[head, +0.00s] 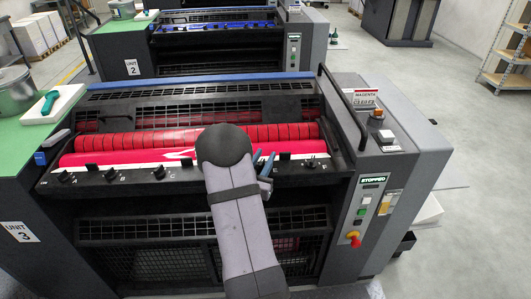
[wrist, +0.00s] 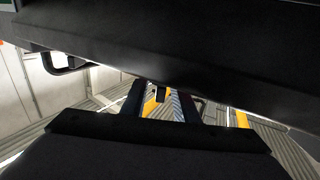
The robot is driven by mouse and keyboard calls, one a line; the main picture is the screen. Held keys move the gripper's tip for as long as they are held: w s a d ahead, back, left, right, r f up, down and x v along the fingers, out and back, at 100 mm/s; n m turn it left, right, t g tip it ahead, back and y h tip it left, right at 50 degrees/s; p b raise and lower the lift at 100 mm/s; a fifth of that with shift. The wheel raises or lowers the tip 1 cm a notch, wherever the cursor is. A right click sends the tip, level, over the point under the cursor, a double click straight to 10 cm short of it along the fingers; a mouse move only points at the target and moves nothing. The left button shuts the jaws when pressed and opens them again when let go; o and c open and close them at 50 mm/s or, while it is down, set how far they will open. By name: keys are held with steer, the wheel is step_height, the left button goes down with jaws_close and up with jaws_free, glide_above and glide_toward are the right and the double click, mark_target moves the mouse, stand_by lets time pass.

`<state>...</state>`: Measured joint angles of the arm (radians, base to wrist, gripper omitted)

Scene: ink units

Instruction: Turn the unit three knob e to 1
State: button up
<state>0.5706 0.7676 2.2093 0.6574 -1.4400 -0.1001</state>
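Unit three, with its "UNIT 3" sign (head: 20,232), fills the front of the head view. Its black front rail carries a row of small lettered knobs. Knob A (head: 63,176) and knob C (head: 160,172) show at the left, and knob F (head: 309,164) at the right. My gripper (head: 264,168) is at the rail just left of knob F, with its blue fingers in front of the place of knob e. Knob e and its setting cannot be made out there. In the wrist view my gripper (wrist: 162,105) has its two fingers apart under the dark rail.
Red rollers (head: 115,142) lie behind the rail. A control column with a "STOPPED" display (head: 373,181) and a red knob (head: 354,239) stands at the right. A black bar handle (head: 343,110) rises beside it. Unit two (head: 215,45) stands behind.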

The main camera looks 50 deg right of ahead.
steer(key=shift+x, duration=0.8)
steer(key=shift+c, duration=0.3)
jaws_close()
steer(key=shift+f+n+t+y+b, duration=0.1)
steer(key=shift+n+t+y+b, duration=0.25)
steer(key=shift+t, duration=0.25)
steer(key=shift+w+f+n+t+y+b, duration=0.15)
steer(key=shift+n+t+y+b, duration=0.2)
steer(key=shift+n+t+b, duration=0.4)
steer(key=n+t+y, duration=0.1)
steer(key=n+t+y+b, duration=0.2)
steer(key=t, duration=0.1)
steer(key=shift+w+a, duration=0.3)
steer(key=shift+w, duration=0.05)
steer(key=shift+w+a+n+t+y+b, duration=0.2)
steer(key=shift+n+t+y+b, duration=0.25)
steer(key=shift+n+t+y, duration=0.45)
steer(key=shift+w+a+n+t+y+b, duration=0.1)
steer(key=shift+a+n+t+y+b, duration=0.25)
steer(key=shift+n+y, duration=0.55)
steer(key=shift+w+a+n+t+y+b, duration=0.2)
steer(key=shift+n+t+y+b, duration=0.4)
steer(key=shift+y, duration=0.7)
steer(key=shift+r, duration=0.25)
